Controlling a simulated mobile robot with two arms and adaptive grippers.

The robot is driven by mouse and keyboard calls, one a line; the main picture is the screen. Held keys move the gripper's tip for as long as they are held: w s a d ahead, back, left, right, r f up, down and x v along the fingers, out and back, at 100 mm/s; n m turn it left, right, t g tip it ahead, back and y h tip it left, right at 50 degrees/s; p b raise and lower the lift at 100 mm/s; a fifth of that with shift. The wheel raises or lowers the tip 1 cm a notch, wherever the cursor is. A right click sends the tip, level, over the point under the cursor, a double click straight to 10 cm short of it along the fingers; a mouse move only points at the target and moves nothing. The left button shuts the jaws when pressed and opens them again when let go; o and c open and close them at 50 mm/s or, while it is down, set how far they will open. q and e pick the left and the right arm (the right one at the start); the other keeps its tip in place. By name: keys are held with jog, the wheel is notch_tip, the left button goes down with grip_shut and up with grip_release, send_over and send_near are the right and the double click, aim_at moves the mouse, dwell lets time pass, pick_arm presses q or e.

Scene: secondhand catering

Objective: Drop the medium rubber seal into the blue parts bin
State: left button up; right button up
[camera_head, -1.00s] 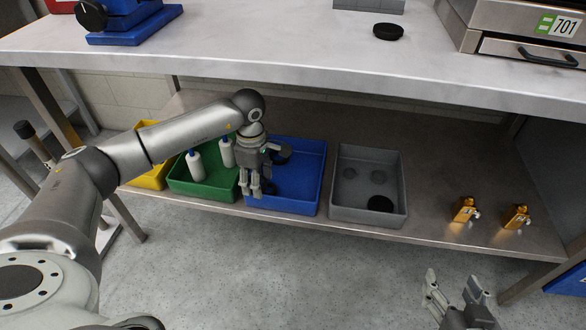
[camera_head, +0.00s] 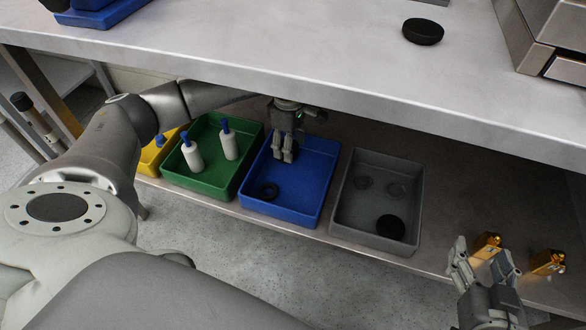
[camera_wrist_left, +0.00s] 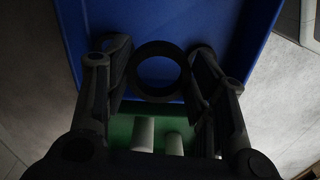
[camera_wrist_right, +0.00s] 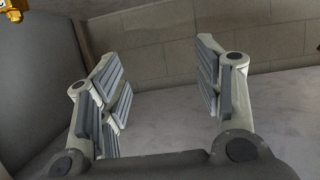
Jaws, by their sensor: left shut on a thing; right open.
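The blue parts bin (camera_head: 305,205) stands on the lower shelf between the green and grey bins. My left gripper (camera_head: 284,160) points down over the bin. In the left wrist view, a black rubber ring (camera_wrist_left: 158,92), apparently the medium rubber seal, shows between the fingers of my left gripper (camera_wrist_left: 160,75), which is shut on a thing. My right gripper (camera_head: 485,270) is open and empty at the lower right.
The green bin (camera_head: 205,187) holds two white bottles. The grey bin (camera_head: 365,225) holds a black disc and two faint rings. A yellow bin (camera_head: 150,160) is at the far left. Two brass parts (camera_head: 488,247) stand right. The worktop (camera_head: 300,60) overhangs the shelf.

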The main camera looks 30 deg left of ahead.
pick_arm(q)
notch_tip(320, 180, down, 5)
jog(key=b, duration=0.3)
jog(key=shift+f+b, duration=0.1)
jog(key=shift+b, duration=0.2)
pick_arm(e)
notch_tip(320, 180, up, 16)
jog(key=s+a+t+y, duration=0.1)
jog(key=a+t+y, duration=0.1)
jog(key=t, duration=0.8)
jog(key=shift+y, duration=0.7)
jog(key=shift+s+r, duration=0.1)
pick_arm(q)
jog(key=o, duration=0.9)
notch_tip(320, 180, up, 8)
jog(key=shift+f, duration=0.25)
